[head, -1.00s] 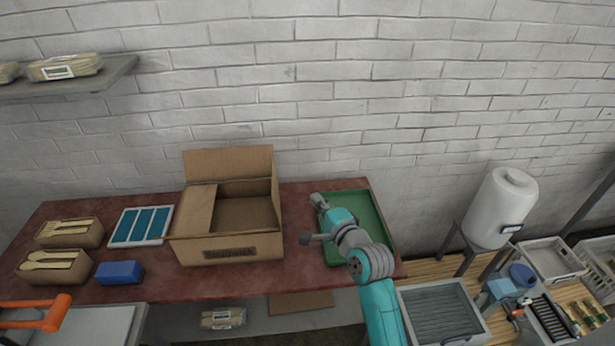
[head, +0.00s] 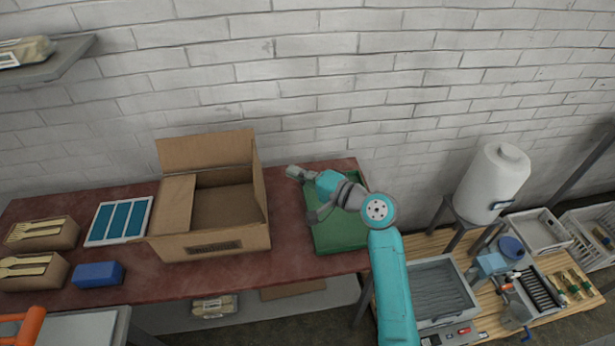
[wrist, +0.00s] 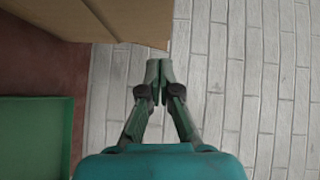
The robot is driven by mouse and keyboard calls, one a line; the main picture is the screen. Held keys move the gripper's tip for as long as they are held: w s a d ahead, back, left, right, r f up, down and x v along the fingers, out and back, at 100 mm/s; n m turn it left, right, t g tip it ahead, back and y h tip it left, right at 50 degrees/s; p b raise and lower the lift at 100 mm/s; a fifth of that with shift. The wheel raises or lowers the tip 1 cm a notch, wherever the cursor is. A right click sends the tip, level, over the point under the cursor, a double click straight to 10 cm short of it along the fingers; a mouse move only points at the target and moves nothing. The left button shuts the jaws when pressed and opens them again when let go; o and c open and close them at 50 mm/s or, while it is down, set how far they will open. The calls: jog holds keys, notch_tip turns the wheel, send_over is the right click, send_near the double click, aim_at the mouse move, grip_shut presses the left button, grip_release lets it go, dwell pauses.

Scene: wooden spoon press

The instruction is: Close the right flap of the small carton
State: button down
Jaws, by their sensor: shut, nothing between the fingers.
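The small carton (head: 214,245) stands on the dark red table in the head view. Its back flap (head: 205,150) stands up and its left flap (head: 177,203) lies folded inward over the opening. Its right flap (head: 259,180) stands up, roughly upright. My gripper (head: 292,171) is shut and empty, to the right of this flap near the table's back, with a small gap visible between them. In the wrist view my gripper (wrist: 158,72) has its fingertips together just below a cardboard edge of the carton (wrist: 125,18). Whether it touches there I cannot tell.
A green tray (head: 340,237) lies right of the carton, under my arm. A blue block (head: 98,274), a blue-and-white panel (head: 120,221) and boxes of wooden cutlery (head: 42,234) are on the left. The brick wall (head: 300,90) rises behind the table.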

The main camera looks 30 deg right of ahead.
aim_at(256, 171)
jog(key=w+a, duration=0.4)
jog(key=shift+w+a+f, duration=0.3)
jog(key=shift+a, duration=0.05)
jog(key=shift+w+a+f, duration=0.1)
jog(key=shift+w+a, duration=0.15)
jog(key=shift+a, duration=0.35)
jog(key=shift+w+a+r+n+g+h, duration=0.1)
jog(key=shift+a+n+g+h, duration=0.15)
jog(key=shift+a, duration=0.1)
jog(key=shift+w+a+r+n+g+h, duration=0.1)
jog(key=shift+a+n+g+h, duration=0.05)
jog(key=shift+a+n, duration=0.15)
jog(key=shift+w+a+n+g+h, duration=0.15)
jog(key=shift+a+n+g+h, duration=0.35)
jog(key=shift+n+g+h, duration=0.15)
jog(key=shift+f, duration=0.1)
jog(key=shift+s+d+f, duration=0.15)
jog(key=shift+s+d, duration=0.1)
jog(key=shift+d, duration=0.5)
